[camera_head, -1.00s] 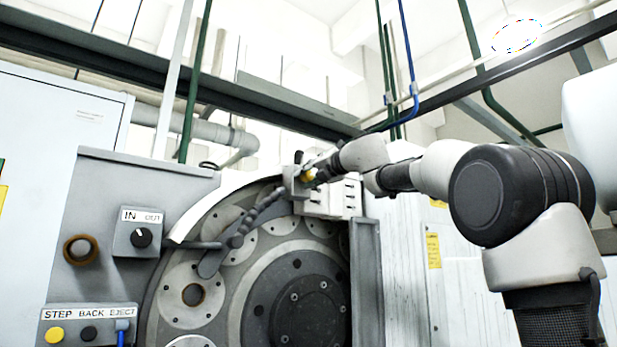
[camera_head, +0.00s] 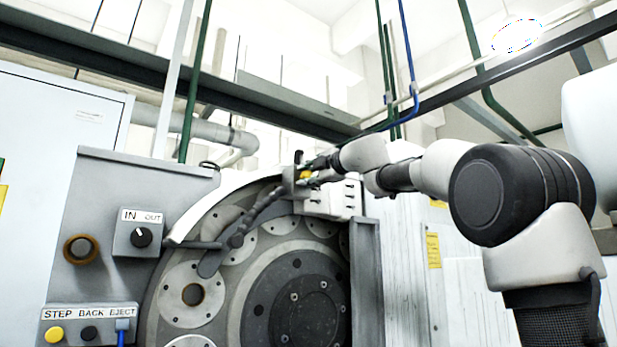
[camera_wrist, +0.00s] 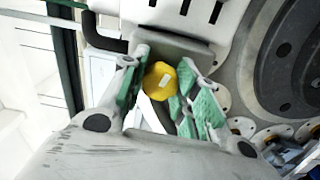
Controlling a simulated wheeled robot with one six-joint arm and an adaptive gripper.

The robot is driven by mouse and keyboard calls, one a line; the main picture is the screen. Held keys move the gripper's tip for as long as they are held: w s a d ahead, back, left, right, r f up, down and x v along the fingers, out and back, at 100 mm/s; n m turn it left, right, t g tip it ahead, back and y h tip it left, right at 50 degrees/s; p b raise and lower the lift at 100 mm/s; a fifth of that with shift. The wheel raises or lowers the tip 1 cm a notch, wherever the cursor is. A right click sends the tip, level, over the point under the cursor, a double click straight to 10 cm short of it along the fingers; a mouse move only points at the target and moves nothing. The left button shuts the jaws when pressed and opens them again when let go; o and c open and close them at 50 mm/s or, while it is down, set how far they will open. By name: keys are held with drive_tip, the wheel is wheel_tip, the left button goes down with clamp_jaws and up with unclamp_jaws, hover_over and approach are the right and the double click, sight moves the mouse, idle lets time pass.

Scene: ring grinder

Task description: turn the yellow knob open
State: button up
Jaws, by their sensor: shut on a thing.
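The yellow knob (camera_head: 305,174) sits on a small grey block (camera_head: 290,181) at the top of the ring grinder. In the wrist view the knob (camera_wrist: 160,81) is a round yellow cap with a pale mark on its face. My gripper (camera_wrist: 161,88) has its green-padded fingers on both sides of the knob, shut on it. In the head view my gripper (camera_head: 311,172) reaches the knob from the right and is small, so finger detail is hard to see there.
A jointed dark hose (camera_head: 262,206) runs down from the block. A white slotted box (camera_head: 330,199) lies just below my gripper. The grinder's round disc (camera_head: 300,305) fills the area below. An IN/OUT switch (camera_head: 141,237) and a STEP/BACK/EJECT panel (camera_head: 88,326) are at left.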

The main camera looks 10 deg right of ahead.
drive_tip(key=shift+m, duration=0.7)
drive_tip(key=o, duration=1)
drive_tip(key=shift+d, duration=0.1)
drive_tip(key=v, duration=1.2)
